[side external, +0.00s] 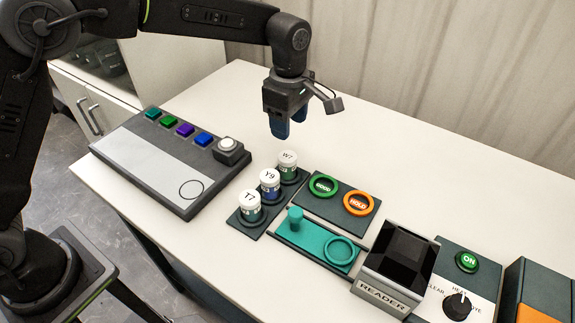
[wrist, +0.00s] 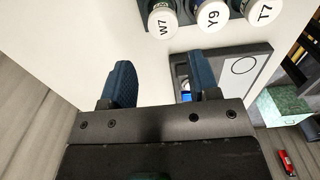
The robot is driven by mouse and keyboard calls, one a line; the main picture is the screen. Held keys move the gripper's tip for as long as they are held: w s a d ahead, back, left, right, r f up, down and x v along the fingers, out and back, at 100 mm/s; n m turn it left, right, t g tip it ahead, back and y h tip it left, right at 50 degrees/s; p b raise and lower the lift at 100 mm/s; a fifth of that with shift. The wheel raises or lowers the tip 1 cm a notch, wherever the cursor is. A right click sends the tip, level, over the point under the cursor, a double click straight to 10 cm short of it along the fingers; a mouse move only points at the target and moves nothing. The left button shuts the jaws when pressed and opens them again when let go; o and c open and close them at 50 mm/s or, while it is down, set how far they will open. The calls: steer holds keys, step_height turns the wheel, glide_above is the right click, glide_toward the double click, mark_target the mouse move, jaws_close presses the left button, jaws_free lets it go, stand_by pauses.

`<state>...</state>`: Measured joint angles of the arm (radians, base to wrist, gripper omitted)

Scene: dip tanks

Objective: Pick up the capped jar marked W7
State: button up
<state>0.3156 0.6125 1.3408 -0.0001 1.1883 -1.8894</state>
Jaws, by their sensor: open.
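The capped jar marked W7 (side external: 288,168) stands upright in the far end of a dark rack (side external: 246,227), its white cap showing the label. In the wrist view the W7 jar (wrist: 162,22) is at the top, beyond my fingertips and roughly between them sideways. My gripper (side external: 279,132) is open and empty, above the table and a little behind the W7 jar, apart from it. In the wrist view the two blue fingers of my gripper (wrist: 160,80) are spread with nothing between them.
Jars Y9 (side external: 269,182) and T7 (side external: 250,206) stand beside W7 in the rack. A button panel (side external: 150,160) lies left. The GOOD and HOLD rings (side external: 323,185), a teal tray (side external: 300,245) and the READER (side external: 395,265) lie right. The table behind is clear.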

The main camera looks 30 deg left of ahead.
mark_target(288, 156)
steer(key=f, duration=1.1)
steer(key=shift+s+f, duration=0.2)
steer(key=shift+f, duration=0.1)
steer(key=shift+c, duration=0.3)
steer(key=c, duration=0.6)
